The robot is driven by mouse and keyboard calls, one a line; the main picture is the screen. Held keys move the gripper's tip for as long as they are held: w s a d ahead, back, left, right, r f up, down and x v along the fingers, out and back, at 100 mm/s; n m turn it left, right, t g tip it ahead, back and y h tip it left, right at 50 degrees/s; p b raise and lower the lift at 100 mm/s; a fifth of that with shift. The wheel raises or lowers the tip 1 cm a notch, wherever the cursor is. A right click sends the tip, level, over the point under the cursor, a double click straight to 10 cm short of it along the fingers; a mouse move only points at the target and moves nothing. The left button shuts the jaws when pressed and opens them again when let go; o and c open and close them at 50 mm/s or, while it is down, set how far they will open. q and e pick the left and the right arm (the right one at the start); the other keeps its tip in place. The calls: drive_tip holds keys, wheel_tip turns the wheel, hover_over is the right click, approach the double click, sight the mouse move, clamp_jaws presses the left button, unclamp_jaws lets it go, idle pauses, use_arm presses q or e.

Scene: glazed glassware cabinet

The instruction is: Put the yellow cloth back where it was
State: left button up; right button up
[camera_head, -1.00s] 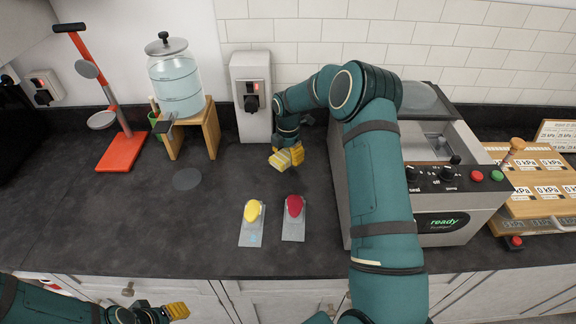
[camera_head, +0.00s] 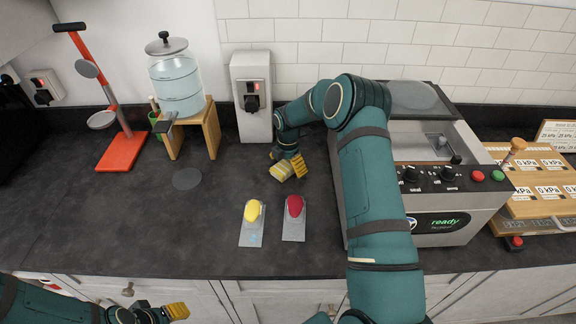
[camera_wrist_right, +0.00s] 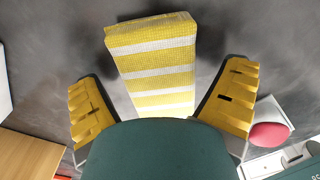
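The yellow cloth (camera_head: 281,171), a folded block with white stripes, is on or just above the dark counter behind the two small pads in the head view. It fills the upper middle of the right wrist view (camera_wrist_right: 155,62). My right gripper (camera_head: 298,165) is beside it; in the wrist view its yellow fingers (camera_wrist_right: 160,105) are spread wide, with gaps to both sides of the cloth. My left gripper (camera_head: 176,310) is at the bottom left, in front of the counter; its opening cannot be made out.
A yellow knob (camera_head: 252,211) and a red knob (camera_head: 295,206) sit on grey plates in front of the cloth. A grey machine (camera_head: 440,215) stands right, a socket box (camera_head: 251,95) behind. Left are a water jar (camera_head: 178,85) on a wooden stand, a dark disc (camera_head: 187,179) and an orange stand (camera_head: 122,152).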

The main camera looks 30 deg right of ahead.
sight(288, 163)
drive_tip(key=shift+r, duration=0.1)
wheel_tip(288, 163, up, 12)
drive_tip(key=shift+r, duration=0.15)
idle(0.6)
idle(0.5)
